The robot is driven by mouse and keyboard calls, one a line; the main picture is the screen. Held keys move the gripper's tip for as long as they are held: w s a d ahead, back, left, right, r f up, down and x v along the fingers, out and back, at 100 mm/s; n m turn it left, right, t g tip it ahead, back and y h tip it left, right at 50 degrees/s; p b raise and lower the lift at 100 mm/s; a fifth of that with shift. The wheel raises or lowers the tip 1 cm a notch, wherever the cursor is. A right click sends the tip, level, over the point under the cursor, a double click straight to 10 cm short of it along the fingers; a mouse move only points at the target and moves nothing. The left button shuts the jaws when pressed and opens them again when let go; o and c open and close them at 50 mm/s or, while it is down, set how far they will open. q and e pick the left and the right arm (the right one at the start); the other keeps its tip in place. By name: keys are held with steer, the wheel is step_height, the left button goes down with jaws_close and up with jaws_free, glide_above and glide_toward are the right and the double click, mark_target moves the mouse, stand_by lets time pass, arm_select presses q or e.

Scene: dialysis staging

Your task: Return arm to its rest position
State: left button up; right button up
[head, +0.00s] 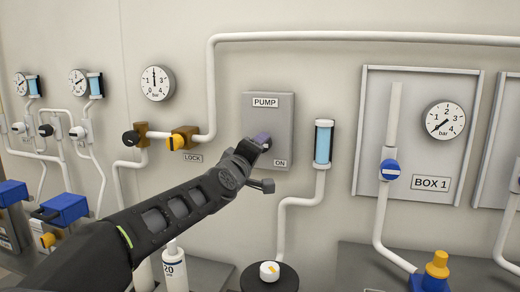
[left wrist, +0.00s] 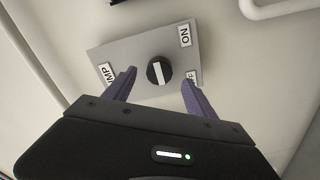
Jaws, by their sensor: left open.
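My left arm comes in from the lower left in the head view. Its gripper (head: 262,140) is in front of the grey PUMP panel (head: 283,112), hiding the knob and part of the panel. In the left wrist view the gripper (left wrist: 158,79) is open, with a purple finger on each side of the round black knob (left wrist: 159,70). The knob's white bar runs roughly up and down in that picture. I cannot tell whether the fingers touch the knob. The ON label (left wrist: 185,36) is clear; OFF is partly hidden by a finger. My right gripper is not in view.
A blue sight tube (head: 323,143) stands right of the panel. A yellow LOCK valve (head: 184,138) and a gauge (head: 157,83) are to the left. The BOX 1 panel (head: 450,155) is at right. A white pipe (head: 320,37) crosses above. A bottle (head: 174,268) stands below my arm.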

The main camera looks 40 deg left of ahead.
arm_select(q)
steer(key=shift+v, duration=1)
